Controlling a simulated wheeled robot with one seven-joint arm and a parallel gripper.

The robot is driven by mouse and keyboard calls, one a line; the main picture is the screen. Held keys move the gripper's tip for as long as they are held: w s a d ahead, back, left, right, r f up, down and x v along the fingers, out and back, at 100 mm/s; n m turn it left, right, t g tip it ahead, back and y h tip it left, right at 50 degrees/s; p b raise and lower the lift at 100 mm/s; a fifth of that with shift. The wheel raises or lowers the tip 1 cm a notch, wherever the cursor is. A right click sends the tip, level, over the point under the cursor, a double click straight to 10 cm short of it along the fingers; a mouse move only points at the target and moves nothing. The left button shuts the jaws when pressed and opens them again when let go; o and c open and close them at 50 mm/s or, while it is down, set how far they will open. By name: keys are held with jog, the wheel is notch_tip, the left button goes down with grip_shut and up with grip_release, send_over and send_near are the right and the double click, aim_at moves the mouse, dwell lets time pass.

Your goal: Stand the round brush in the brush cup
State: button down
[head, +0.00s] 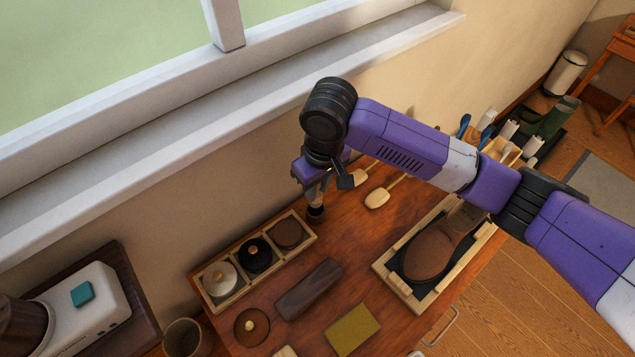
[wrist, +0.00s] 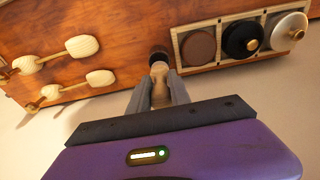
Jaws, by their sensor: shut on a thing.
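The round brush (head: 316,213) has a pale wooden handle and a short dark round head. My gripper (head: 318,188) is shut on its handle, and the brush hangs roughly upright with the dark head down. In the wrist view the brush (wrist: 159,69) sticks out between the two grey fingers (wrist: 158,92), which hide part of the handle. I cannot tell whether its head touches the table. An open, dark olive cup (head: 183,338), likely the brush cup, stands at the bottom left of the head view, well away from my gripper.
A compartmented wooden tray (head: 240,291) with round tins lies between brush and cup. Shoe trees (head: 377,198) lie right of the brush. A shoe sits in a wooden frame (head: 413,300). A dark block (head: 309,289) and a yellow cloth (head: 352,329) lie in front. The window wall is close behind.

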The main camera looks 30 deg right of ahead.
aim_at(318, 196)
jog(key=shift+f+b, duration=1.45)
jog(key=shift+f, duration=1.35)
jog(key=c, duration=1.1)
grip_release()
jog(key=shift+s+d+r+b, duration=0.1)
jog(key=shift+s+r+b, duration=0.05)
jog(key=shift+r, duration=1.15)
jog(key=shift+s+a+r+b, duration=0.1)
jog(key=shift+s+r+b, duration=0.05)
jog(key=shift+r, duration=1.1)
jog(key=shift+s+d+r+b, duration=0.1)
jog(key=shift+s+r+b, duration=0.05)
jog(key=shift+r, duration=1.15)
